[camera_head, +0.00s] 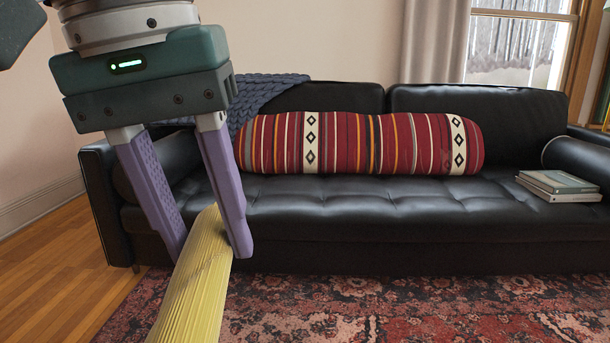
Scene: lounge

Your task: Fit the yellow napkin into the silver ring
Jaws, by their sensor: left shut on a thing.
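My left gripper (212,248) is in the camera_head view at the left, pointing down, with purple fingers. It is shut on the yellow napkin (195,290), a long, ribbed, rolled piece whose upper end sits between the fingers. The napkin slants down to the left and its lower end runs out of the bottom of the picture. The silver ring is not in view. My right gripper is not in view.
A black sofa (375,210) stands behind, with a striped red bolster (340,143), a dark knitted throw (262,90) and some books (558,186) on it. A red patterned rug (420,310) covers the floor in front. Wooden floor (55,270) shows at the left.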

